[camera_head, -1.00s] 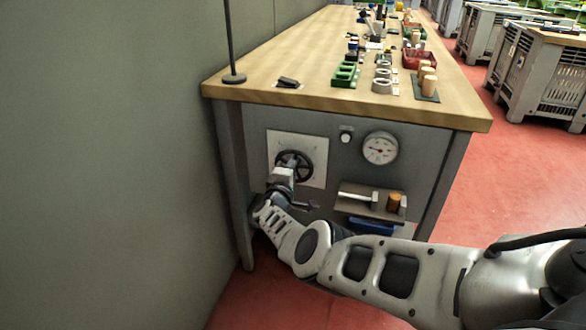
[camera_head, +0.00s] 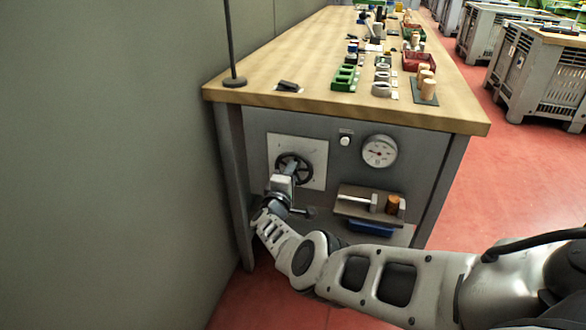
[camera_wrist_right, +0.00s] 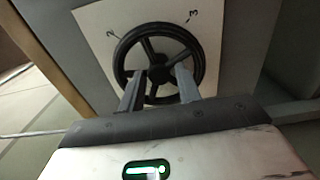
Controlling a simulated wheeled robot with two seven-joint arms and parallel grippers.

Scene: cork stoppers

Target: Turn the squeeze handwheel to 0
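The squeeze handwheel (camera_head: 294,156) is a dark spoked wheel on a white square plate (camera_head: 316,176) on the bench's front panel. In the right wrist view the handwheel (camera_wrist_right: 158,28) fills the upper middle. The marks 2 and 3 show on the plate (camera_wrist_right: 98,20) at its upper left and upper right. My right gripper (camera_head: 288,172) is at the wheel's lower side. In the wrist view its fingers (camera_wrist_right: 159,76) stand apart, on either side of the hub and overlapping the spokes; contact cannot be told. My left gripper is out of view.
A round dial gauge (camera_head: 379,151) and a small knob (camera_head: 345,140) are right of the wheel. A shelf (camera_head: 352,208) with small items is below them. The wooden benchtop (camera_head: 300,60) holds several small things. A grey wall (camera_head: 110,160) stands close on the left.

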